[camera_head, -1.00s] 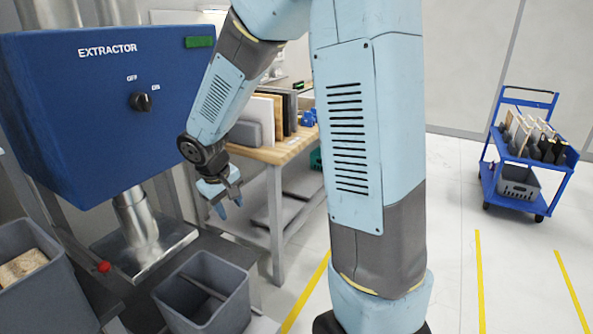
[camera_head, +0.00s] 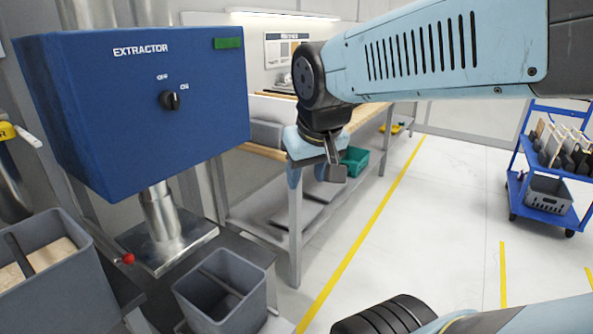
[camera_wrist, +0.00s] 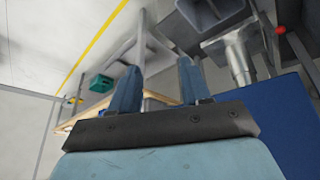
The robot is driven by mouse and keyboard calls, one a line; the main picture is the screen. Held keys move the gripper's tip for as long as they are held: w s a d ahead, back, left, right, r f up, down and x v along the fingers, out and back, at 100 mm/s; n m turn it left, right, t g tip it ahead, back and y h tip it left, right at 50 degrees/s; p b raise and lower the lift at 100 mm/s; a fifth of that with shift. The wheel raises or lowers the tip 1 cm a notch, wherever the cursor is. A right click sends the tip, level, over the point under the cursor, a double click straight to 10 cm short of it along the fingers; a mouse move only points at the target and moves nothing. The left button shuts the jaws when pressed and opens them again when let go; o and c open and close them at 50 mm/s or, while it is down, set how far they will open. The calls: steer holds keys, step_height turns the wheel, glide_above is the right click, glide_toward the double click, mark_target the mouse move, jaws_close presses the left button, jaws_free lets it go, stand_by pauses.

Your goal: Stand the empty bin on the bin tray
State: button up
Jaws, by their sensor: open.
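A grey open bin (camera_head: 222,290) with a bar across its mouth stands low at the bottom centre-left. It looks empty inside. It also shows at the top of the wrist view (camera_wrist: 205,14). A second grey bin (camera_head: 75,285) at the far left holds light chips. A dark flat surface (camera_head: 248,250) lies beside the extractor's foot; I cannot tell whether this is the bin tray. My gripper (camera_head: 316,174) is open and empty, in the air above and right of the empty bin, well apart from it. Both fingers (camera_wrist: 160,85) show in the wrist view with nothing between them.
The blue extractor box (camera_head: 140,105) stands on a metal pipe left of my gripper. A red knob (camera_head: 128,258) sits by its foot. A wooden-topped bench (camera_head: 265,151) with a green crate (camera_head: 355,160) is behind. A blue trolley (camera_head: 545,185) stands right. Floor between is clear.

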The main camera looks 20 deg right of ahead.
steer(key=s, duration=0.1)
steer(key=s+d, duration=0.1)
steer(key=shift+s+d+r+y, duration=0.25)
steer(key=shift+s+r+y, duration=0.05)
steer(key=shift+r, duration=0.1)
steer(key=shift+s, duration=0.1)
stand_by(1.0)
